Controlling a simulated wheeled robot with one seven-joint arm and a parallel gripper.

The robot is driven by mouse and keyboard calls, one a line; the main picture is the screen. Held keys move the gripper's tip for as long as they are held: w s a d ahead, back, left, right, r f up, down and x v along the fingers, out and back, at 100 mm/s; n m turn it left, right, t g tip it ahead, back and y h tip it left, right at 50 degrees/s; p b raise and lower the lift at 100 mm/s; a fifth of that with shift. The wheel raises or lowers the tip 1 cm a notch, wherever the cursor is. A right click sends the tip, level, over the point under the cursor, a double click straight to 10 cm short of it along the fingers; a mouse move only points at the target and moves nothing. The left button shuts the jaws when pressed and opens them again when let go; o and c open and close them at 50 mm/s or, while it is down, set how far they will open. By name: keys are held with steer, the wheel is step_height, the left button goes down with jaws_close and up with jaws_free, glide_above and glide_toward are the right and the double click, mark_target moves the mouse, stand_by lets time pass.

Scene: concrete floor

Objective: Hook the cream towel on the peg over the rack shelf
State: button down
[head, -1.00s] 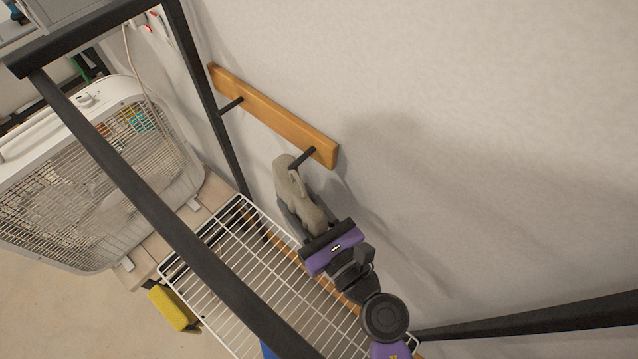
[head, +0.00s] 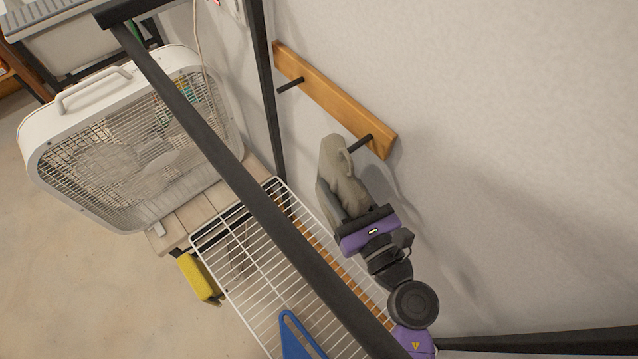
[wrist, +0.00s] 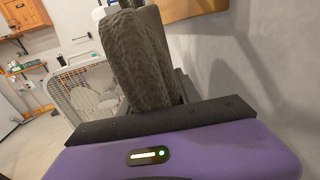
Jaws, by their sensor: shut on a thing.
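The towel (head: 345,180), greyish cream and bunched, is held upright by my gripper (head: 338,205). It also fills the upper middle of the wrist view (wrist: 140,60). A small loop seems to show at its upper right side. The near dark peg (head: 361,143) sticks out from a wooden rail on the wall. Its tip meets the towel's upper right edge in the head view; I cannot tell whether it passes through the loop or touches. My gripper is shut on the towel, above the white wire rack shelf (head: 240,262).
A second peg (head: 291,85) is on the wooden rail (head: 325,90), farther left. A black frame bar (head: 215,165) crosses in front of the shelf. A white box fan (head: 125,140), yellow sponge-like block (head: 198,277) and blue object (head: 297,337) are nearby.

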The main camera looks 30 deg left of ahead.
steer(key=shift+w+d+f+b, duration=0.15)
steer(key=shift+w+f+b, duration=0.2)
steer(key=shift+w, duration=0.15)
steer(key=shift+w+d+f+b, duration=0.15)
steer(key=shift+w+f+b, duration=0.15)
steer(key=shift+w, duration=0.2)
steer(key=shift+w+d, duration=0.1)
steer(key=shift+w, duration=0.1)
